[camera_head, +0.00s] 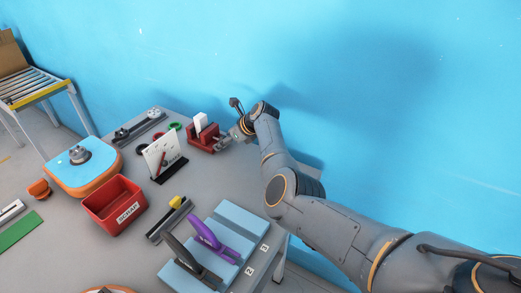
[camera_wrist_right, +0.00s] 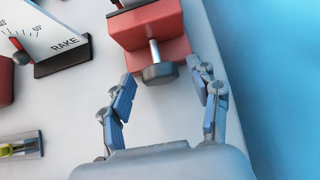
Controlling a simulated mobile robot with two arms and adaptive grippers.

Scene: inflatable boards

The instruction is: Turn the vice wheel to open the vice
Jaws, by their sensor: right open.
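The red vice (camera_head: 201,142) stands near the back wall with a white piece (camera_head: 200,121) upright between its jaws. In the right wrist view the red vice body (camera_wrist_right: 150,27) is at the top. Its metal screw (camera_wrist_right: 154,50) ends in a dark grey wheel (camera_wrist_right: 159,73) facing my gripper. My right gripper (camera_wrist_right: 162,80) is open, with one finger on each side of the wheel and a visible gap to both. In the head view my right gripper (camera_head: 224,142) is beside the vice, its fingers small and partly hidden by my wrist. My left gripper is not in view.
A white RAKE gauge board (camera_head: 162,152) on a dark base stands left of the vice. The blue wall is close behind the vice.

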